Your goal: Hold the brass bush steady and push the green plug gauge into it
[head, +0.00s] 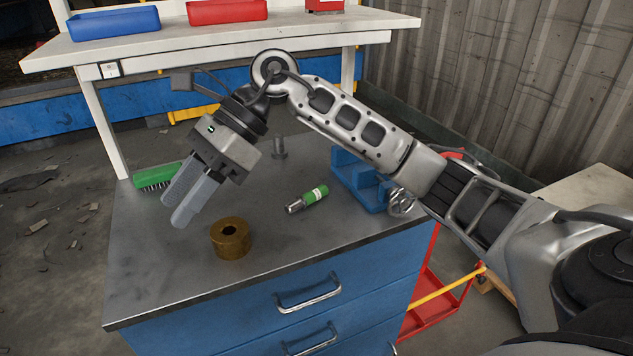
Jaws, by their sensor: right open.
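The brass bush (231,245) stands upright near the front of the grey metal bench top, its dark bore facing up. The green plug gauge (314,196) lies on the bench to the right of and behind the bush, its metal end pointing left toward the front. The two are apart. My right gripper (176,212) is open and empty above the bench's left part, left of and above the bush, its fingers pointing down and left. It touches neither object. My left gripper is not in view.
A green brush (155,177) lies at the bench's left edge. A small grey metal piece (279,148) stands at the back. A blue holder (357,180) is on the right. The bench top (160,290) is clear in front and left of the bush.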

